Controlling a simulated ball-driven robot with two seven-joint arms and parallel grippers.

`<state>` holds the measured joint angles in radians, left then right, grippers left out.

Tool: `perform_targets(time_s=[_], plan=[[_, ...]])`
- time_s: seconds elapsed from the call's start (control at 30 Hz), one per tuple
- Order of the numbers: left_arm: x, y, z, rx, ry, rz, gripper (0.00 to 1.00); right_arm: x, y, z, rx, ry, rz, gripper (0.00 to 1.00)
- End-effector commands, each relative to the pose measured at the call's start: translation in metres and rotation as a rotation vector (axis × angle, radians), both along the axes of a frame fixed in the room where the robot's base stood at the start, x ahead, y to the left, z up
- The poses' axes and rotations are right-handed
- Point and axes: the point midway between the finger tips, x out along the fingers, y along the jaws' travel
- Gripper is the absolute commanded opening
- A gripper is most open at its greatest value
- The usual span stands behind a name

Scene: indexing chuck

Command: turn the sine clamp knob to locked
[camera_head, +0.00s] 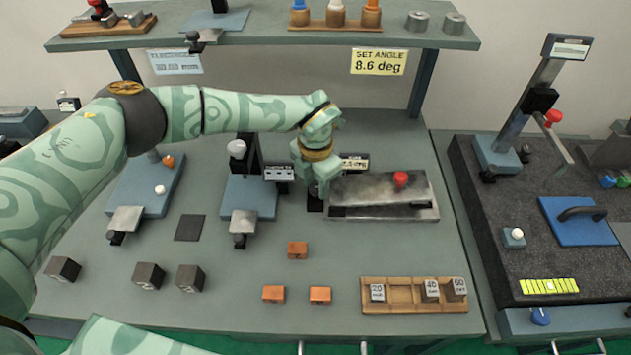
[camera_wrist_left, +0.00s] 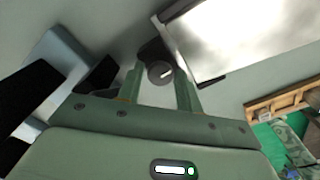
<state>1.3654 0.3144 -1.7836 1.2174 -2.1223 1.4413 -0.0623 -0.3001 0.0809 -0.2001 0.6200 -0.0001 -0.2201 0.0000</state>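The sine clamp knob is a small dark round knob with a white mark on its face; it shows in the left wrist view (camera_wrist_left: 160,72). It sits at the left end of the grey metal sine plate (camera_head: 375,188), which has a red ball knob (camera_head: 400,179) on top. My left gripper (camera_head: 316,187) points down at that end; in the left wrist view its two fingers (camera_wrist_left: 160,80) stand apart, one on each side of the knob. I see no clear contact between fingers and knob. In the head view the gripper largely hides the knob. My right gripper is not in view.
A blue fixture (camera_head: 249,196) with a white ball knob stands close left of the gripper. Orange blocks (camera_head: 298,250) and a wooden tray (camera_head: 380,303) of weights lie in front. A shelf (camera_head: 260,38) hangs behind, carrying a yellow "SET ANGLE 8.6 deg" sign (camera_head: 379,61).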

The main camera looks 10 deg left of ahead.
Motion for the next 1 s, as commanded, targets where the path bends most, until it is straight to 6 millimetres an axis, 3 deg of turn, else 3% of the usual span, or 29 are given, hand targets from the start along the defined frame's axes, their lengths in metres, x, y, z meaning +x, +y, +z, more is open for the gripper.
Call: perform_targets(time_s=[0.37,0.57,0.8,1.0], plan=[[0.000,0.000,0.006,0.000,0.000,0.002,0.38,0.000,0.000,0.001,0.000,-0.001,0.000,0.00],[0.001,0.000,0.046,0.000,-0.004,0.001,0.38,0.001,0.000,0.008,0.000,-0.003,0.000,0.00],[0.001,0.000,0.112,0.000,-0.004,0.001,0.38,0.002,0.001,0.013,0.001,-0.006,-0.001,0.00],[0.000,0.000,0.149,0.000,-0.001,0.002,0.38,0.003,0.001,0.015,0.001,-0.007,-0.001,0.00]])
